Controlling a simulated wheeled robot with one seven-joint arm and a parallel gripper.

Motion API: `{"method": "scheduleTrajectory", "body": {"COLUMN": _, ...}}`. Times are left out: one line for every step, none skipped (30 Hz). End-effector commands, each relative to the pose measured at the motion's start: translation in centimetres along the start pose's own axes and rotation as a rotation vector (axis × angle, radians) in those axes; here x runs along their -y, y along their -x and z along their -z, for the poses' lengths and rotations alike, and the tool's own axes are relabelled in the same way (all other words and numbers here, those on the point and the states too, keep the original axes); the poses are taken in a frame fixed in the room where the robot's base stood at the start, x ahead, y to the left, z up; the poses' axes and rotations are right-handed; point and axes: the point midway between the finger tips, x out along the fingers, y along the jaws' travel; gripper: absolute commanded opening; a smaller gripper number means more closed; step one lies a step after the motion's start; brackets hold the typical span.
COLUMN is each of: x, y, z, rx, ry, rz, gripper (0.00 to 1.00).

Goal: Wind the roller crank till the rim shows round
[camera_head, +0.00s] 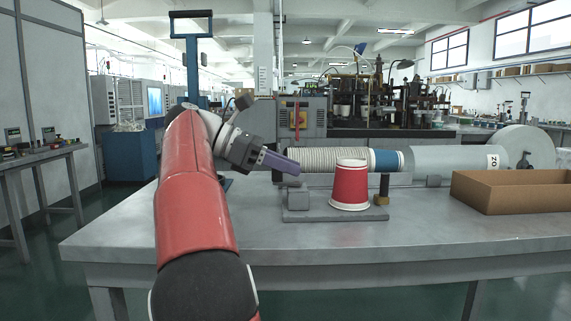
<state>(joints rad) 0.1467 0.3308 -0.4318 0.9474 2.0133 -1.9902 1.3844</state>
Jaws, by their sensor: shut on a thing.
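A red paper cup (350,186) stands upside down on a flat grey base plate (376,214) on the bench, its white rim at the bottom. A small grey block (298,198) sits at the plate's left end.
A long row of nested white cups (320,158) lies behind the red cup, with a blue section (384,160) at its right end. An open cardboard box (510,193) stands at the right. The front of the metal bench (330,240) is clear.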

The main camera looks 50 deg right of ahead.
Motion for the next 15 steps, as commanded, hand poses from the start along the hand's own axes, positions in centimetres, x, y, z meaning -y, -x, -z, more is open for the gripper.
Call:
{"method": "scheduleTrajectory", "body": {"x": 0.00, "y": 0.01, "z": -0.04, "rx": 0.000, "ry": -0.001, "rz": -0.001, "gripper": 0.00}}
{"method": "scheduleTrajectory", "body": {"x": 0.00, "y": 0.01, "z": -0.04, "rx": 0.000, "ry": -0.001, "rz": -0.001, "gripper": 0.00}}
{"method": "scheduleTrajectory", "body": {"x": 0.00, "y": 0.01, "z": -0.04, "rx": 0.000, "ry": -0.001, "rz": -0.001, "gripper": 0.00}}
{"method": "scheduleTrajectory", "body": {"x": 0.00, "y": 0.01, "z": -0.05, "rx": 0.000, "ry": -0.001, "rz": -0.002, "gripper": 0.00}}
{"method": "scheduleTrajectory", "body": {"x": 0.00, "y": 0.01, "z": -0.05, "rx": 0.000, "ry": -0.001, "rz": -0.002, "gripper": 0.00}}
{"method": "scheduleTrajectory", "body": {"x": 0.00, "y": 0.01, "z": -0.05, "rx": 0.000, "ry": -0.001, "rz": -0.002, "gripper": 0.22}}
{"method": "scheduleTrajectory", "body": {"x": 0.00, "y": 0.01, "z": -0.05, "rx": 0.000, "ry": -0.001, "rz": -0.002, "gripper": 0.26}}
{"method": "scheduleTrajectory", "body": {"x": 0.00, "y": 0.01, "z": -0.05, "rx": 0.000, "ry": 0.000, "rz": -0.002, "gripper": 0.30}}
{"method": "scheduleTrajectory", "body": {"x": 0.00, "y": 0.01, "z": -0.04, "rx": 0.000, "ry": 0.000, "rz": -0.002, "gripper": 0.35}}
{"method": "scheduleTrajectory", "body": {"x": 0.00, "y": 0.01, "z": -0.04, "rx": 0.000, "ry": 0.000, "rz": -0.002, "gripper": 0.39}}
{"method": "scheduleTrajectory", "body": {"x": 0.00, "y": 0.01, "z": -0.03, "rx": 0.000, "ry": 0.000, "rz": -0.002, "gripper": 0.41}}
{"method": "scheduleTrajectory", "body": {"x": 0.00, "y": 0.01, "z": -0.03, "rx": 0.000, "ry": 0.000, "rz": -0.001, "gripper": 0.41}}
{"method": "scheduleTrajectory", "body": {"x": 0.00, "y": 0.01, "z": -0.03, "rx": 0.000, "ry": 0.000, "rz": -0.001, "gripper": 0.41}}
{"method": "scheduleTrajectory", "body": {"x": 0.00, "y": 0.01, "z": -0.03, "rx": 0.000, "ry": 0.000, "rz": -0.001, "gripper": 0.41}}
{"method": "scheduleTrajectory", "body": {"x": 0.00, "y": 0.00, "z": -0.02, "rx": 0.000, "ry": 0.000, "rz": -0.001, "gripper": 0.41}}
